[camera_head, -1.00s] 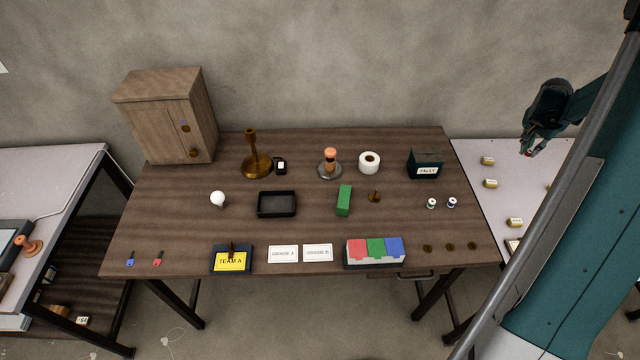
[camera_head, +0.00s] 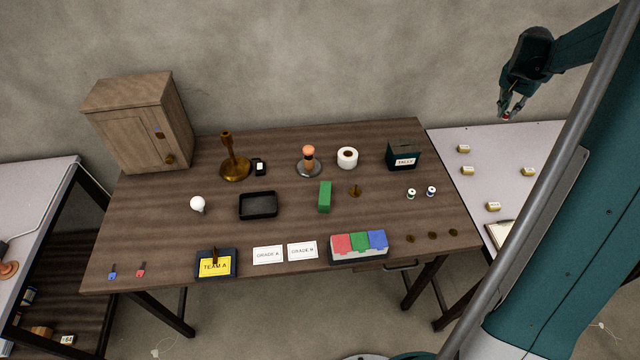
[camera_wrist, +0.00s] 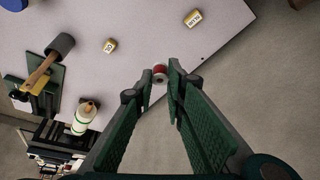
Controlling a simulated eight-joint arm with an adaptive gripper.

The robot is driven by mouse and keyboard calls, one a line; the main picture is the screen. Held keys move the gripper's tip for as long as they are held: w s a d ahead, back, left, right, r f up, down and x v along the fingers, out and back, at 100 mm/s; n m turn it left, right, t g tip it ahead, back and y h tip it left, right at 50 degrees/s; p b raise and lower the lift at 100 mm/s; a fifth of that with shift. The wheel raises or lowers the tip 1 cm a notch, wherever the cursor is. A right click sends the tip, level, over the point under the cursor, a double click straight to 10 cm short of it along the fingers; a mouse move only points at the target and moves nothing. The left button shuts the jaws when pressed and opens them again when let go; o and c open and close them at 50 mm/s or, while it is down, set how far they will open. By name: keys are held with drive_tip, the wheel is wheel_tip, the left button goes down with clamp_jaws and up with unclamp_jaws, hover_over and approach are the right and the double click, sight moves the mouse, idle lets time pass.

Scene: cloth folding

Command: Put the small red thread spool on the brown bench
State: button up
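The small red thread spool (camera_wrist: 160,74) sits between my fingertips in the wrist view, with a pale end facing the camera. In the head view it is a tiny red spot (camera_head: 506,115) at the fingertips. My gripper (camera_wrist: 160,75) is closed on it; the same gripper (camera_head: 508,114) is at the upper right of the head view. It is held in the air near the pale table's back edge, right of the brown bench (camera_head: 290,220). Two small spools, one greenish (camera_head: 411,194) and one bluish (camera_head: 431,191), stand on the bench's right part.
The pale table (camera_head: 455,200) on the right holds several small yellow-labelled blocks. The bench carries a cabinet (camera_head: 140,125), a brass candlestick (camera_head: 235,168), a black tray (camera_head: 258,206), a green block (camera_head: 324,198) and a dark tally box (camera_head: 403,156). Bare wood shows between these things.

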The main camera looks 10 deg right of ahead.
drive_tip(key=s+a+n+t+y, duration=0.1)
drive_tip(key=s+a+n, duration=0.25)
drive_tip(key=a, duration=0.95)
drive_tip(key=s+a+n+t+y, duration=0.1)
drive_tip(key=s+a+n, duration=0.25)
drive_tip(key=a, duration=0.95)
drive_tip(key=s+a+n+y+p, duration=0.15)
drive_tip(key=s+a+n, duration=0.3)
drive_tip(key=a, duration=0.55)
drive_tip(key=s+a+n+y, duration=0.25)
drive_tip(key=s+a, duration=0.35)
drive_tip(key=a, duration=0.3)
drive_tip(key=shift+n+h, duration=0.4)
drive_tip(key=shift+h, duration=0.1)
drive_tip(key=shift+s+f, duration=0.15)
drive_tip(key=shift+f, duration=2.5)
drive_tip(key=shift+f, duration=0.1)
drive_tip(key=b, duration=0.2)
approach(388, 195)
drive_tip(key=shift+w+a+f, duration=0.2)
drive_tip(key=shift+w, duration=0.25)
drive_tip(key=shift+w+a+f, duration=0.2)
drive_tip(key=shift+w, duration=0.25)
drive_tip(key=shift+f, duration=0.1)
drive_tip(key=shift+f+b, duration=0.45)
drive_tip(key=shift+f, duration=1.55)
